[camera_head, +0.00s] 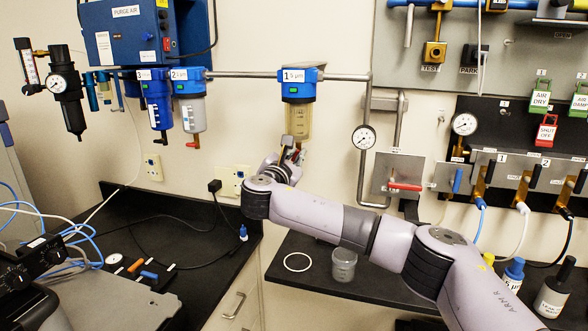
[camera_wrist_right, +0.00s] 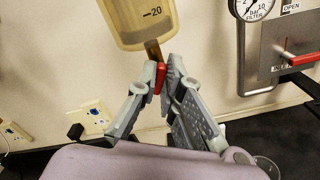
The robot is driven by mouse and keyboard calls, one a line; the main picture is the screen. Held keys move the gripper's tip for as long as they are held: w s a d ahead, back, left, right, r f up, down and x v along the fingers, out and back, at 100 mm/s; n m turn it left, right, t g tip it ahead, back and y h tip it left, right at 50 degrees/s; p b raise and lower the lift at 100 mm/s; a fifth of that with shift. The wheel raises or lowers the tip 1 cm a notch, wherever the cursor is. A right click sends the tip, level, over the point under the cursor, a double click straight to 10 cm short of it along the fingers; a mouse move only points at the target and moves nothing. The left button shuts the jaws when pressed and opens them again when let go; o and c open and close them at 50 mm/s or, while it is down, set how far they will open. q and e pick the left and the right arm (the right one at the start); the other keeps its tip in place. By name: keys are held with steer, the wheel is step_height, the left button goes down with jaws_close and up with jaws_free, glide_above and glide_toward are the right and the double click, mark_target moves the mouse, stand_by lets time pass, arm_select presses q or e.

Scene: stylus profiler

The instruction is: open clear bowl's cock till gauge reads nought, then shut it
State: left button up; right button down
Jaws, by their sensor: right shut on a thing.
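The clear bowl (camera_head: 298,122) hangs under the blue head of filter 1 on the wall and looks yellowish; its lower part with a 20 mark shows in the wrist view (camera_wrist_right: 140,22). A brown drain stem with a red cock lever (camera_wrist_right: 160,78) sits below it. My right gripper (camera_head: 294,146) is under the bowl, its fingers shut on the red lever in the wrist view (camera_wrist_right: 161,72); they hide part of it. The round white gauge (camera_head: 363,137) is right of the bowl and partly shows in the wrist view (camera_wrist_right: 260,6); its reading is too small to tell. My left gripper is out of view.
Two other filter bowls (camera_head: 191,114) hang to the left. A red-handled valve (camera_head: 405,187) is on a plate below the gauge. A clear cup (camera_head: 344,265) and a white ring (camera_head: 297,262) are on the dark bench below my right arm.

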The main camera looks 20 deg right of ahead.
steer(key=shift+d+f+m+b, duration=0.1)
steer(key=shift+f+m+b, duration=0.05)
steer(key=shift+m+b, duration=2.65)
steer(key=shift+f+m+b, duration=0.15)
steer(key=shift+m+b, duration=2.3)
steer(key=shift+m, duration=0.65)
steer(key=c, duration=1.7)
jaws_free()
steer(key=shift+r, duration=0.1)
